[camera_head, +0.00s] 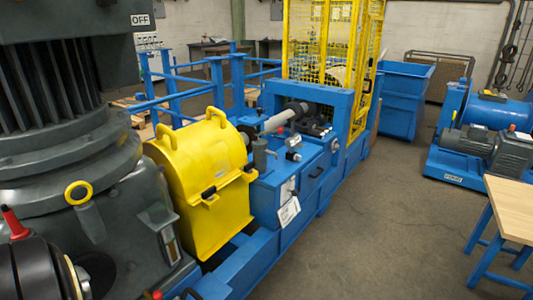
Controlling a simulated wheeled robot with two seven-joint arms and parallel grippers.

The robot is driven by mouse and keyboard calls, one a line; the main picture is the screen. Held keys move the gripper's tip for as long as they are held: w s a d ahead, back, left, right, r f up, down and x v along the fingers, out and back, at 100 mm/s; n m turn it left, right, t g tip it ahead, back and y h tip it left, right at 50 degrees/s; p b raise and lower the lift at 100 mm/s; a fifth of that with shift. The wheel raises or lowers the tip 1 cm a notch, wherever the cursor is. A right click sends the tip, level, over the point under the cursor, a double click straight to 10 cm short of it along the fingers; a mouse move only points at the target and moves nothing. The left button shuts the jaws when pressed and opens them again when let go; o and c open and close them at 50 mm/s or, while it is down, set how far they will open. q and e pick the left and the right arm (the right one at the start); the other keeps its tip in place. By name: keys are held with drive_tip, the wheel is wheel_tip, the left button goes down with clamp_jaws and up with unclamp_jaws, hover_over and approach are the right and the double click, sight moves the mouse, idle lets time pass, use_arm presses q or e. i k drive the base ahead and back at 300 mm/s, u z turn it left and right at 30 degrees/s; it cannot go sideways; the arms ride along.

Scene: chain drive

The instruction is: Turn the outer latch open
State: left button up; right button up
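A yellow guard cover (200,160) with a rounded top and two yellow handles sits on the blue machine frame. It looks closed. On its front face is a small dark latch-like part (208,193) near a yellow tab. Another small dark part shows near the cover's right edge, by the blue block. I cannot tell which of these is the outer latch or how it is turned. Neither of my grippers is in view.
A large dark grey machine (60,150) with an OFF sign stands close on the left. A yellow mesh cage (320,40) and a blue bin (402,100) stand behind. A wooden table (512,208) is at right. The floor (390,220) between is clear.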

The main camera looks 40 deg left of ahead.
sight(248, 168)
drive_tip(key=u, duration=0.5)
drive_tip(key=i, duration=1.65)
drive_tip(key=u, duration=1.1)
